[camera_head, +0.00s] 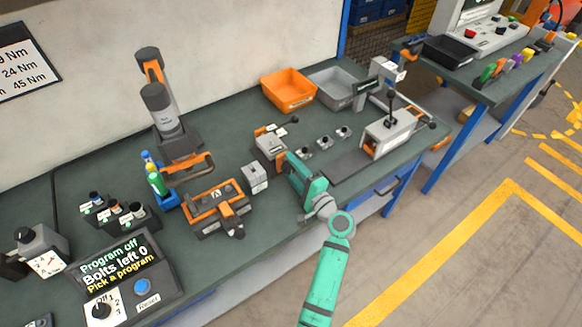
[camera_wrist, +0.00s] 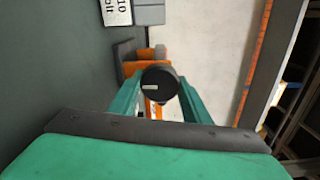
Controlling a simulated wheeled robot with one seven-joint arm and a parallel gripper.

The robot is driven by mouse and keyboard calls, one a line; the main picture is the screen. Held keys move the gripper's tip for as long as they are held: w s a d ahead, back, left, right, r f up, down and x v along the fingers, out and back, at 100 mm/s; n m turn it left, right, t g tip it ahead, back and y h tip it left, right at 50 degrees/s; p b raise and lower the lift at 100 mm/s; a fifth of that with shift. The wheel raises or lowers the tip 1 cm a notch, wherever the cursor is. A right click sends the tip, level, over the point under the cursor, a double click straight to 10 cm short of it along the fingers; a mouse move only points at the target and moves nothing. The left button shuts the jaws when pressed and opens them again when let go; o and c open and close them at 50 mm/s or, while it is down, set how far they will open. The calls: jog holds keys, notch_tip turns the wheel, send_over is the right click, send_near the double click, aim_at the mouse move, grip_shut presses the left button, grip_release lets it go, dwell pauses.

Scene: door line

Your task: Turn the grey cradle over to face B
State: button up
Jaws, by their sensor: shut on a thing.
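A dark grey cradle block (camera_head: 213,211) sits in an orange frame on the bench, left of centre, with what looks like a letter A on its top face. A black knob (camera_head: 237,233) sticks out at its front. My gripper (camera_head: 291,158) is away to the right of it, beyond a small grey box (camera_head: 255,178), at a grey-and-orange fixture (camera_head: 268,145). In the wrist view my gripper is shut on a round black knob (camera_wrist: 159,84) with a pale mark, in front of an orange part (camera_wrist: 132,68). The knob's mount is mostly hidden.
A robot arm (camera_head: 163,118) and a bottle holder (camera_head: 158,182) stand behind the cradle. A display (camera_head: 115,262) at front left reads "Program off, Bolts left 0". Orange (camera_head: 288,90) and grey (camera_head: 336,89) bins stand at the back. A lever device (camera_head: 388,133) is at right.

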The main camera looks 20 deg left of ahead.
jog(key=shift+f, duration=0.1)
dwell(0.4)
jog(key=o, duration=1)
jog(key=shift+o, duration=0.2)
jog(key=v, duration=1.1)
